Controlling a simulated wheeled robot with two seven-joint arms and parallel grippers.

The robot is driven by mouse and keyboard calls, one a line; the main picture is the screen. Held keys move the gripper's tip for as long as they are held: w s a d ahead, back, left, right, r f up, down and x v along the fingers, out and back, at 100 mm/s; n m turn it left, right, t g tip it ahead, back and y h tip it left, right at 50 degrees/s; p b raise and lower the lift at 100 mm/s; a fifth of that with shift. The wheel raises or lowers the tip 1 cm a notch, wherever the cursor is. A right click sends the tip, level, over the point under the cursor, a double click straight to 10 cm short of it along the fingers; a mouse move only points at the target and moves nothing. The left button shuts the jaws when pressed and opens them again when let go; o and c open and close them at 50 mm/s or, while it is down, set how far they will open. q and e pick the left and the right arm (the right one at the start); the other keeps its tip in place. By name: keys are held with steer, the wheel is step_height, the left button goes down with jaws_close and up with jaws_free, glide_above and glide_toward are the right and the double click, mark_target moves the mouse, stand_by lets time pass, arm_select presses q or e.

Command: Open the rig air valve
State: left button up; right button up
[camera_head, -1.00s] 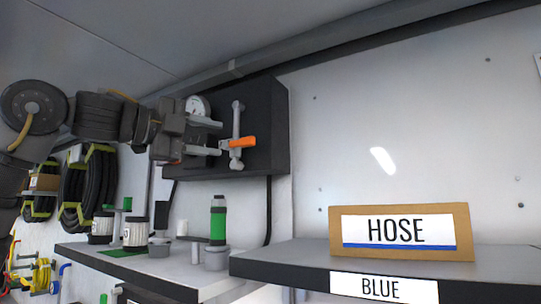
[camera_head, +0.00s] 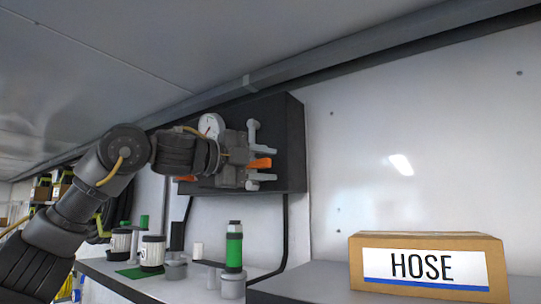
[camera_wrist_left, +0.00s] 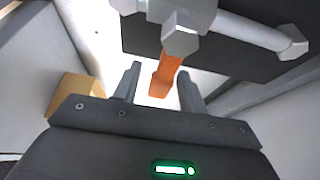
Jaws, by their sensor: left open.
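The air valve has an orange lever (camera_head: 261,163) on a grey vertical pipe (camera_head: 253,132), on a black panel (camera_head: 290,140) on the wall. My left gripper (camera_head: 269,164) is open at the valve, its fingers above and below the lever in the head view. In the left wrist view the lever (camera_wrist_left: 166,73) reaches between the two open fingers (camera_wrist_left: 160,85), with a gap on each side. The lever hangs from a grey hex fitting (camera_wrist_left: 181,38). I cannot tell whether the fingers touch it. My right gripper is not in view.
A white-faced gauge (camera_head: 210,125) sits left of the valve, and another orange part (camera_head: 186,178) shows below my wrist. A green-black bottle (camera_head: 234,248) stands on the bench below. A HOSE box (camera_head: 428,262) sits on the right shelf. The wall at right is clear.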

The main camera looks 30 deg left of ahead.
arm_select(q)
steer(key=shift+w+d+r, duration=0.1)
steer(key=shift+w+d, duration=0.25)
steer(key=shift+w, duration=0.35)
steer(key=shift+c, duration=0.4)
jaws_close()
